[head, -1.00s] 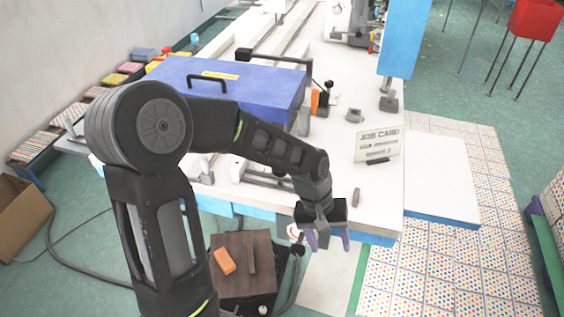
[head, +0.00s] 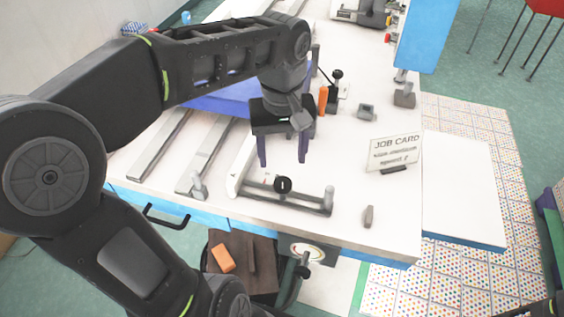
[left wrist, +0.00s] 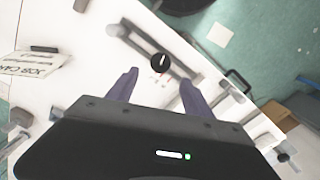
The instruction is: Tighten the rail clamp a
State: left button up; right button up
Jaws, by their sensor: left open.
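A round black knob (head: 283,184) with a light mark on it sits on a grey rail near the front of the white table; I take it to be rail clamp a. In the left wrist view the knob (left wrist: 160,62) lies in line with the gap between my fingers, a little beyond the tips. My left gripper (head: 283,163) points down with its purple fingers apart and nothing between them. Its fingers (left wrist: 159,80) appear above the knob, not touching it. My right gripper is not in view.
A blue case (head: 215,99) lies behind my left arm. An orange block (head: 323,99), a black-knobbed lever and a job card (head: 394,152) stand to the right. A small grey piece (head: 369,216) lies near the front edge.

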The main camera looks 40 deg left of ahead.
aim_at(283, 182)
pick_arm(q)
jog(key=shift+s+d, duration=0.15)
jog(key=shift+s, duration=0.05)
jog(key=shift+f, duration=0.4)
notch_tip(283, 182, down, 7)
dwell(0.3)
grip_shut()
dwell(0.5)
